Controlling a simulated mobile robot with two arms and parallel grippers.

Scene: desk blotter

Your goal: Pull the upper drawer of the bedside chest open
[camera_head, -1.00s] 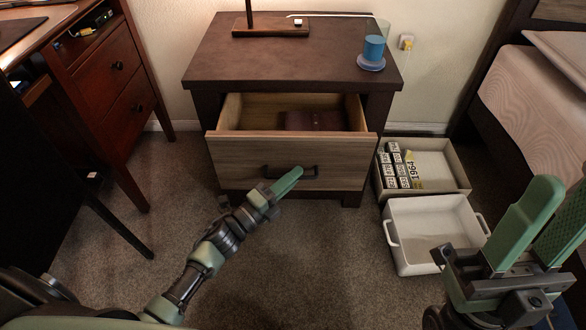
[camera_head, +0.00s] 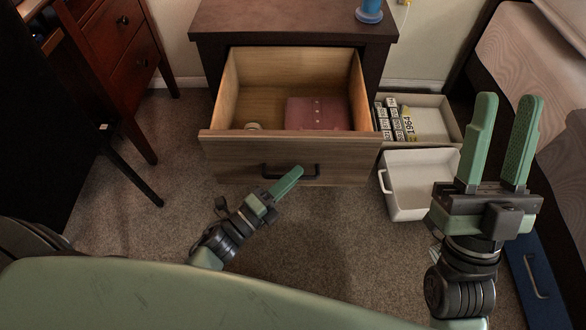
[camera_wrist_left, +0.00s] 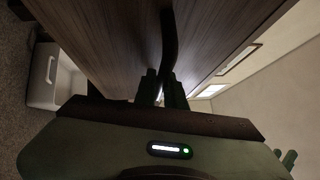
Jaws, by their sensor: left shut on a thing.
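The upper drawer (camera_head: 225,155) of the dark bedside chest (camera_head: 290,22) stands well open, its wood-grain front towards me. Its black bar handle (camera_head: 315,171) is on the front. My left gripper (camera_head: 295,174) is shut on the handle; the left wrist view shows the dark bar (camera_wrist_left: 168,35) between its fingers (camera_wrist_left: 160,85). Inside the drawer lie a dull red flat item (camera_head: 318,114) and a small pale round item (camera_head: 253,126). My right gripper (camera_head: 508,97) is raised at the right, fingers apart and empty, away from the chest.
A white handled bin (camera_head: 405,185) and a beige box (camera_head: 435,120) with black-and-white labelled items sit on the floor right of the chest. A blue object (camera_head: 372,10) stands on the chest top. A reddish desk is left, a bed right. Carpet left of the drawer is clear.

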